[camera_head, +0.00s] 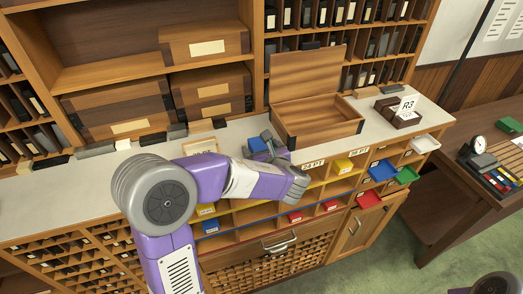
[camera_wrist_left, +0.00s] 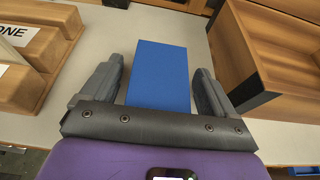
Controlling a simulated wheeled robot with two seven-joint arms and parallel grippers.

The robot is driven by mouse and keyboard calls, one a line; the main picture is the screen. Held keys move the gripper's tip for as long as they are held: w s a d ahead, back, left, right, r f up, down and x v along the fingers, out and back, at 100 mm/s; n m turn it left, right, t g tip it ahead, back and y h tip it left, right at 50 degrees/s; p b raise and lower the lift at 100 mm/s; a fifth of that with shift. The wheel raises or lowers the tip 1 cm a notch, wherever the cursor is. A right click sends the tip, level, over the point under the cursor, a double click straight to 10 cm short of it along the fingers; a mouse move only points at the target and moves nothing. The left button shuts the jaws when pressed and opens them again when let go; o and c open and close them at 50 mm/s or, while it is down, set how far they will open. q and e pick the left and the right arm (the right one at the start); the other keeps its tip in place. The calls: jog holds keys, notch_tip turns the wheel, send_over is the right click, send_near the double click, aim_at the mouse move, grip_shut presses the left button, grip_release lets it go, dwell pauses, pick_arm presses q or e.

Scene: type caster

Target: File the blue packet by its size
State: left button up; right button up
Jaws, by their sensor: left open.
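The blue packet (camera_head: 257,144) is on the pale counter top, left of the open wooden box, partly hidden by my gripper in the head view. In the left wrist view the blue packet (camera_wrist_left: 158,70) is a plain blue block between my two fingers. My left gripper (camera_head: 266,146) is open around it, and a gap shows on each side in the left wrist view (camera_wrist_left: 155,88). Below the counter edge are pigeonholes with labels "24 PT" (camera_head: 313,163) and "36 PT" (camera_head: 358,153). My right gripper is not in view.
The open wooden box (camera_head: 318,128) stands close right of my gripper. A labelled wooden piece (camera_wrist_left: 30,50) stands to the left. A block with card "R3" (camera_head: 400,110) is farther right. Coloured packets, such as a yellow one (camera_head: 344,164) and a red one (camera_head: 368,199), sit in the pigeonholes.

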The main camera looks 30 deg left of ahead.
pick_arm(q)
jog(key=shift+s+a+r, duration=0.1)
jog(key=shift+s+a, duration=0.05)
jog(key=shift+s, duration=0.05)
jog(key=shift+w, duration=0.15)
jog(key=c, duration=1.6)
